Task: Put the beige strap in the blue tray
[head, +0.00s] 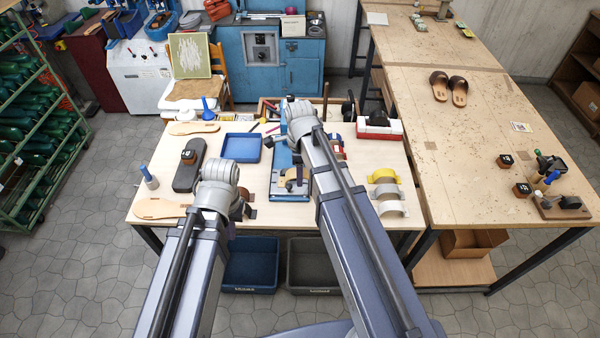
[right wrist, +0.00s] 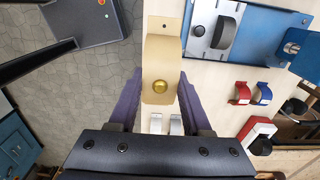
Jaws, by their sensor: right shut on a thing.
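The beige strap (right wrist: 163,50) is in my right gripper (right wrist: 160,82) in the right wrist view, with a purple finger on each side and a round gold stud on it. The blue tray (head: 241,148) lies on the table, left of the press, and looks empty. My left arm reaches over the table's front left. Its gripper (head: 222,200) is mostly hidden behind the wrist, so its jaws are unclear.
The blue press (head: 303,207) stands between the tray and my right arm. Yellow (head: 384,175) and grey (head: 391,208) straps lie at the table's right. A dark sole-shaped piece (head: 189,165) lies left of the tray. A red and white box (head: 380,130) stands at the back right.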

